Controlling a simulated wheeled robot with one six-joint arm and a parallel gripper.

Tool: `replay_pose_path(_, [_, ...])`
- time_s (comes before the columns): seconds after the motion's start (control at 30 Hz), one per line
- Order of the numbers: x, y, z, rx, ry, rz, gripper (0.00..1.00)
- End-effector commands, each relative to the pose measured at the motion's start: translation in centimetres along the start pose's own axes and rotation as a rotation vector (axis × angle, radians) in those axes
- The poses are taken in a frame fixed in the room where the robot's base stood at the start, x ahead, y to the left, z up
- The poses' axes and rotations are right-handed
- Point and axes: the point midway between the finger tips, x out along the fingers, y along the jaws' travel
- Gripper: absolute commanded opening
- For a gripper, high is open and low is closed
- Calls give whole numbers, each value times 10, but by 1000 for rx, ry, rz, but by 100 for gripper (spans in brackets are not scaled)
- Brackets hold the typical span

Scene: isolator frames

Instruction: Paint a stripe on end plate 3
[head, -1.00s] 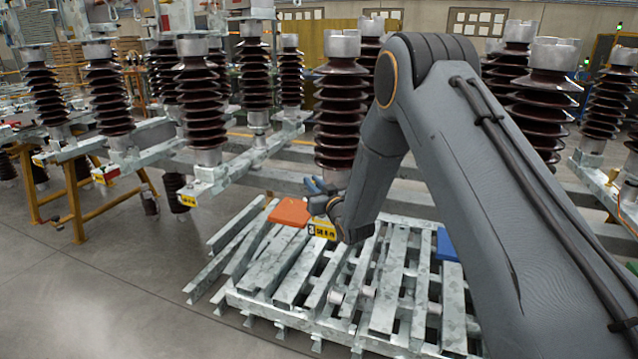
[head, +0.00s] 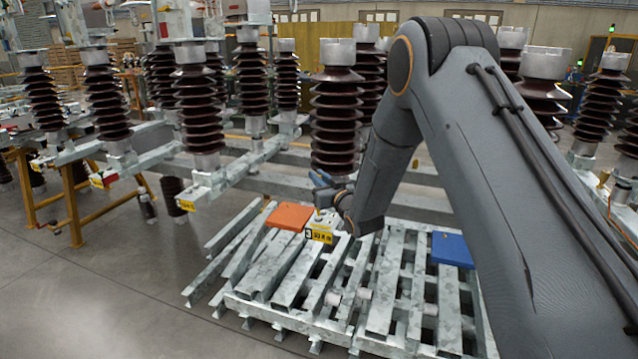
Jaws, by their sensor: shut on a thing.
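End plate 3 (head: 320,222) is the pale metal beam end with a yellow label (head: 320,235) reading 3, in the middle of the head view. My gripper (head: 324,188) is just above and beyond the label, small and partly hidden by my own wrist. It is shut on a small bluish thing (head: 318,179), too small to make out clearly. I cannot tell whether this thing touches the plate. No stripe can be made out on the visible plate face.
A stack of galvanized beams (head: 290,270) lies below, with an orange pad (head: 289,216) and a blue pad (head: 452,249) on it. Brown ribbed insulators (head: 336,120) stand behind. Other labelled beam ends (head: 187,205) are at left. The floor at front left is clear.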

Motion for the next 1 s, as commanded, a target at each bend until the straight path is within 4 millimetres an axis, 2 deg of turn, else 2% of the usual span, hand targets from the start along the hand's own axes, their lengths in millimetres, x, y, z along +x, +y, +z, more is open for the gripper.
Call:
replay_pose_path(0.2, [-1, 2, -22, -1, 0, 2, 0])
replay_pose_path(0.4, [-1, 2, -36, -1, 0, 3, 0])
replay_pose_path(1.0, [-1, 3, -36, 0, -1, 4, 0])
